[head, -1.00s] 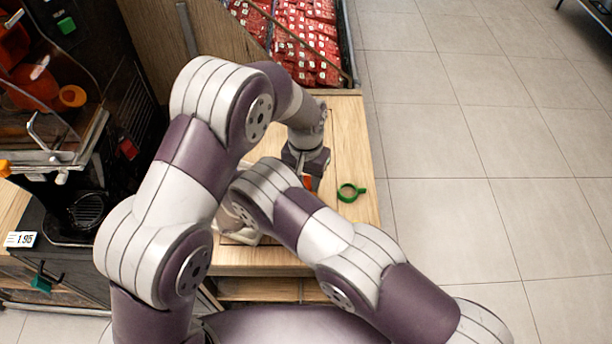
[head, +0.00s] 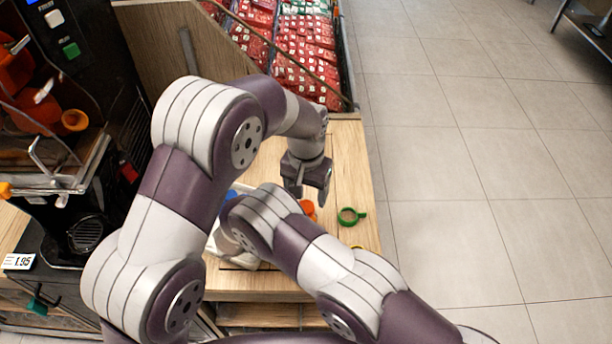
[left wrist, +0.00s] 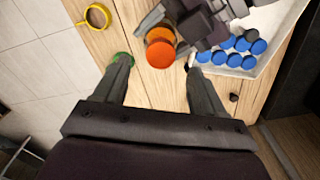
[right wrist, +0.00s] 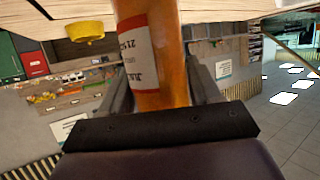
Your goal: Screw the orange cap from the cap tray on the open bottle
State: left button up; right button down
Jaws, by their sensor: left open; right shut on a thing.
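My right gripper (right wrist: 160,92) is shut on the juice bottle (right wrist: 158,60), which has orange contents and a white label. In the head view that gripper is hidden behind my right arm. The orange cap (left wrist: 160,54) shows as a round disc on the top of the bottle in the left wrist view. It also shows in the head view (head: 308,208). How tight it sits cannot be told. My left gripper (head: 308,192) is open and empty above the cap, with its fingers (left wrist: 158,68) apart on both sides. The white cap tray (left wrist: 238,72) holds several blue caps (left wrist: 240,45).
The juicer machine (head: 60,110) stands at the left. Red packages (head: 305,60) are at the back. My right arm crosses the table front.

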pick_arm(q)
notch_tip(320, 180, up, 7)
jog(key=shift+r, duration=0.2)
dwell(0.3)
pick_arm(e)
jog(key=shift+c, duration=0.7)
grip_release()
pick_arm(q)
notch_tip(320, 180, down, 2)
jog(key=shift+f+b, duration=0.2)
jog(key=shift+b, duration=1)
pick_arm(e)
jog(key=v, duration=1.2)
